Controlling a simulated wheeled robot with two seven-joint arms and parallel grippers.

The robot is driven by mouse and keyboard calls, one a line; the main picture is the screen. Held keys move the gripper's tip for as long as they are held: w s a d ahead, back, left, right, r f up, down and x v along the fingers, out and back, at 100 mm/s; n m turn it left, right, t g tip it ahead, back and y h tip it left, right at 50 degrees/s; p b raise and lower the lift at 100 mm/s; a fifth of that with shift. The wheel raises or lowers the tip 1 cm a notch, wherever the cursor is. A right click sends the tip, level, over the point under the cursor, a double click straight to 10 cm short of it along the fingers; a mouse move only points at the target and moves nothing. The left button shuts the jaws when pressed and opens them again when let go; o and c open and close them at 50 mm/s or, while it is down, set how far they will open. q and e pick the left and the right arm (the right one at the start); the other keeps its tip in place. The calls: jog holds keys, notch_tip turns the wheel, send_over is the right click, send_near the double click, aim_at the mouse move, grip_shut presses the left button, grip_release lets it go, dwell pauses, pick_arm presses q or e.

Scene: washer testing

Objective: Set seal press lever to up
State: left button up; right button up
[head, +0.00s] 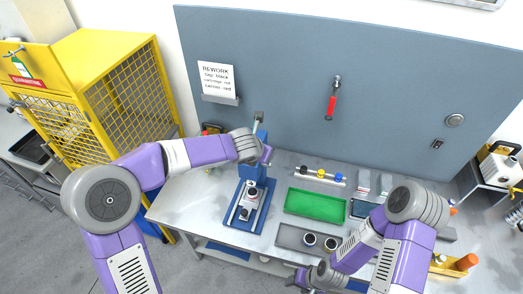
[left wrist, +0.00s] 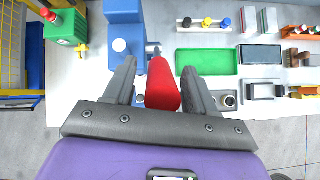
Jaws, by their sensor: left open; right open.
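The seal press (head: 262,182) is a blue stand with a blue base plate on the table, left of the green tray. It also shows in the left wrist view (left wrist: 122,45) at the upper left. A red lever grip (left wrist: 162,88) lies between the two fingers of my left gripper (left wrist: 160,76), which is open around it. In the head view my left gripper (head: 266,156) is at the top of the press, and the lever is hidden there. Whether the fingers touch the grip I cannot tell. My right gripper (head: 303,279) is open at the table's front edge, apart from the press.
A green tray (head: 315,206) and a grey tray (head: 287,239) with round parts lie right of the press. A rail with coloured knobs (head: 318,175) stands behind. A yellow mesh cage (head: 130,85) is at the left, and a grey back panel (head: 290,70) closes off the rear.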

pick_arm(q)
jog(key=v, duration=0.7)
jog(key=shift+r, duration=0.2)
jog(key=shift+f, duration=0.1)
